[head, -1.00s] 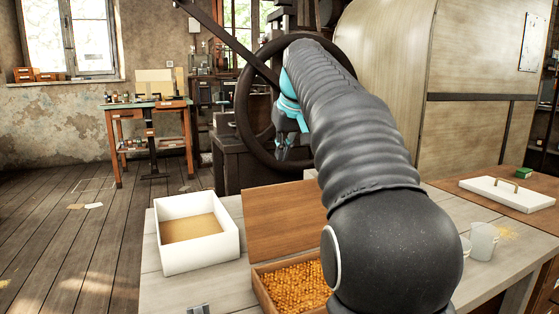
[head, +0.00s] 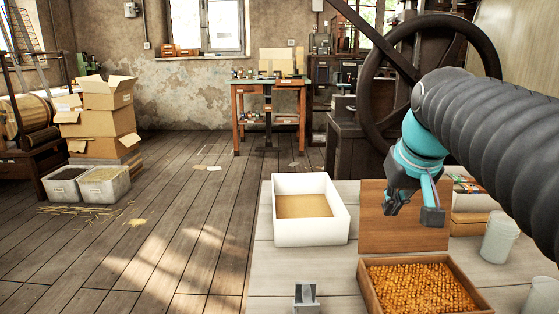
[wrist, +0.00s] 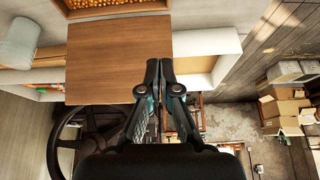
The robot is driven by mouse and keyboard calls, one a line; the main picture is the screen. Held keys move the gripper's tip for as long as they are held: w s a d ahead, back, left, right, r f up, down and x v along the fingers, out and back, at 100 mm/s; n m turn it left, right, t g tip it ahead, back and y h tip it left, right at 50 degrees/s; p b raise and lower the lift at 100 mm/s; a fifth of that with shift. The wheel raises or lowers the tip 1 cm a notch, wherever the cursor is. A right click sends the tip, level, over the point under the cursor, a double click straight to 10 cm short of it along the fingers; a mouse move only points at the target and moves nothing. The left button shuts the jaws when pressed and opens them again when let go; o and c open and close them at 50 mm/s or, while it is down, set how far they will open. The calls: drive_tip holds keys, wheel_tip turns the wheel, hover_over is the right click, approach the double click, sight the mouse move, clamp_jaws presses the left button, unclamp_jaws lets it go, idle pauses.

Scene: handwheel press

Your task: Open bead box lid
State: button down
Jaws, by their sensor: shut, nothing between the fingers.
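The bead box (head: 368,287) is a wooden box full of orange beads on the pale table. Its brown wooden lid (head: 375,232) stands raised at the box's back edge, so the beads are exposed. In the wrist view the lid's broad face (wrist: 115,60) fills the left of centre, with the beads above it. My gripper (head: 393,205) overlaps the lid's upper part in the head view. In the wrist view my gripper (wrist: 160,68) is shut and empty beside the lid's edge. I cannot tell whether it touches the lid.
A white open tray (head: 337,235) stands left of the lid. A pale cup (head: 499,240) stands to the right. A large dark handwheel (head: 372,95) rises behind the table. A small grey stand (head: 306,297) sits at the front. Cardboard boxes (head: 100,120) are stacked on the floor at left.

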drive_tip(key=s+a+f, duration=0.1)
drive_tip(key=s+f, duration=0.4)
drive_tip(key=s+a+f+p, duration=0.1)
drive_tip(key=s+a+f, duration=0.1)
drive_tip(key=s+f, duration=0.3)
drive_tip(key=s+a+f, duration=0.1)
drive_tip(key=s+f, duration=0.4)
drive_tip(key=shift+s+a+f, duration=0.1)
drive_tip(key=shift+a+f, duration=0.05)
drive_tip(key=shift+f, duration=0.15)
drive_tip(key=shift+s+f, duration=0.25)
drive_tip(key=shift+f, duration=0.2)
drive_tip(key=shift+s, duration=0.1)
